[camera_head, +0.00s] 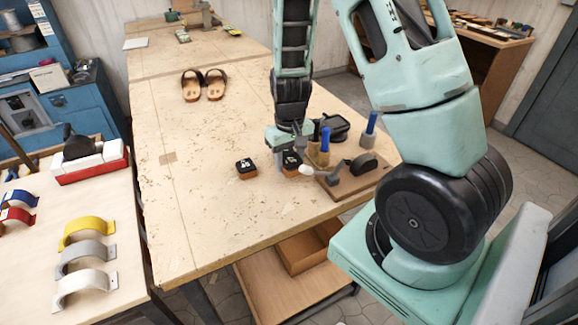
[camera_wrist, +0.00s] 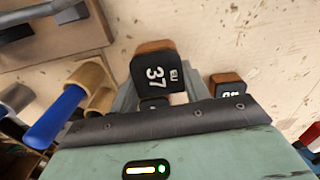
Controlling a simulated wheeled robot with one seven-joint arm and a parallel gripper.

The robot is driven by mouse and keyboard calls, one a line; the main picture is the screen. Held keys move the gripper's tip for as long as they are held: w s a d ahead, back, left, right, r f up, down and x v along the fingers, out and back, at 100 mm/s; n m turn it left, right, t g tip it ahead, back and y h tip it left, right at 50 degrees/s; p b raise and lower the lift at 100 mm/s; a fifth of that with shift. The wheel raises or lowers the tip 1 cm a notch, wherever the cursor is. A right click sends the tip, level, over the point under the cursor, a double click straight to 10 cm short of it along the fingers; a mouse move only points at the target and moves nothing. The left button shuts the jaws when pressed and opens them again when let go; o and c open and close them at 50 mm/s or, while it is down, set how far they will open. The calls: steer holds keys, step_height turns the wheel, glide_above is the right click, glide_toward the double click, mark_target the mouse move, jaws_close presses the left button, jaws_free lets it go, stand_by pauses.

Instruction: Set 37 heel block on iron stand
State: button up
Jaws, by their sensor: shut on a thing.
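The 37 heel block (camera_wrist: 155,75) has a black face with a white 37 and a brown edge. It is between the fingers of my gripper (camera_wrist: 158,92), which is shut on it. In the head view my gripper (camera_head: 290,143) is low over the table, with a black-and-brown block (camera_head: 291,160) at its tip. A second heel block (camera_head: 247,168) sits apart on the table to the left; a similar block (camera_wrist: 228,86) shows right in the wrist view, its number partly hidden. A wooden base with dark metal parts (camera_head: 364,164), perhaps the iron stand, is to the right of my gripper.
A pair of sandals (camera_head: 203,86) lies farther back on the table (camera_head: 195,215). The table's left and front are largely clear.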

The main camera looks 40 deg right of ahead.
steer(key=shift+f, duration=1.45)
steer(key=shift+f, duration=0.15)
steer(key=o, duration=1.1)
steer(key=shift+c, duration=0.2)
